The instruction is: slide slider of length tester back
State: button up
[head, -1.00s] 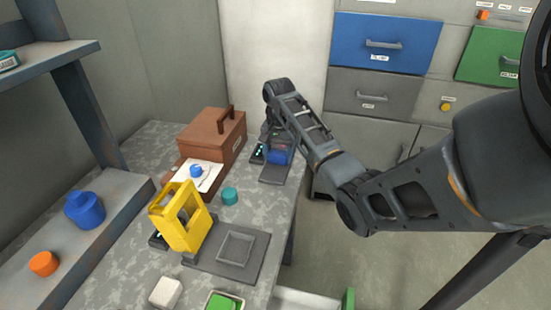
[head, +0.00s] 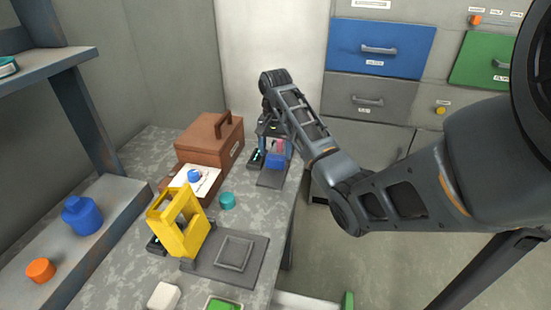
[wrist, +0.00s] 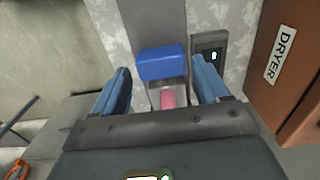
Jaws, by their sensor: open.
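The length tester's dark base plate (head: 272,181) lies at the far right end of the bench, with a small lit readout (wrist: 208,58) beside it. A blue block, seemingly the slider (wrist: 163,63), stands on it; it also shows in the head view (head: 275,160). A pink piece (wrist: 167,98) sits just on the near side of the blue block in the wrist view. My gripper (wrist: 161,75) is open, its two blue fingers apart on either side of the block and pink piece. I cannot tell whether either finger touches the block.
A brown box labelled DRYER (head: 210,142) stands left of the tester. A yellow frame (head: 180,222), a teal cylinder (head: 228,200) and a grey tray (head: 234,252) are nearer on the bench. A shelf with a blue jar (head: 83,214) is at left. Drawers (head: 380,48) line the back.

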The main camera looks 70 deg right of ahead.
aim_at(276, 158)
jog(key=shift+r+p, duration=1.05)
jog(key=shift+r, duration=0.9)
